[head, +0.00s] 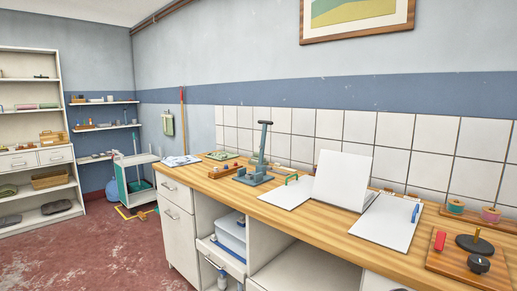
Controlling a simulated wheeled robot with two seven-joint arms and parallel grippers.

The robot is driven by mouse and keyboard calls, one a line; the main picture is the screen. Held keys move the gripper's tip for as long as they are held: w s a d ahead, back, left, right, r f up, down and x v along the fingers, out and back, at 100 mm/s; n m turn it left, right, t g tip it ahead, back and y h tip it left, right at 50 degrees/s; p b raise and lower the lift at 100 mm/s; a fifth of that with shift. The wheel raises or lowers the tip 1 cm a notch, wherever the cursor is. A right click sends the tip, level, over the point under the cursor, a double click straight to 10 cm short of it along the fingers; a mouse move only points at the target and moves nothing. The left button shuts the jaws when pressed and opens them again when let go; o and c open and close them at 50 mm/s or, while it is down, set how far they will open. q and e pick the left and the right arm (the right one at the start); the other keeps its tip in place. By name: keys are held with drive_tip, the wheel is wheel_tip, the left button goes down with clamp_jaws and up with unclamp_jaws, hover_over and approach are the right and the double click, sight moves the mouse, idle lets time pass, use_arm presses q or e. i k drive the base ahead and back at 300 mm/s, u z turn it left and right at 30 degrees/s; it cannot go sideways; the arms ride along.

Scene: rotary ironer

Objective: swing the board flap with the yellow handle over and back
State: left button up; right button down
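A white board with several panels lies on the wooden worktop right of the middle. Its left panel (286,195) lies flat and has a green handle (291,179). A middle flap (342,179) stands up, tilted back slightly. Its right panel (384,222) lies flat and has a blue handle (415,213). I see no yellow handle on the board; the back of the standing flap is hidden. Neither of my grippers is in view.
The wooden worktop (318,221) runs along a tiled wall. A blue-grey lever press (255,172) stands left of the board. A wooden plate with a red handle and dark knobs (460,259) lies to the right. Below, a drawer (221,257) is pulled out.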

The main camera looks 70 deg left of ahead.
sight(341, 179)
drive_tip(key=u, duration=2.25)
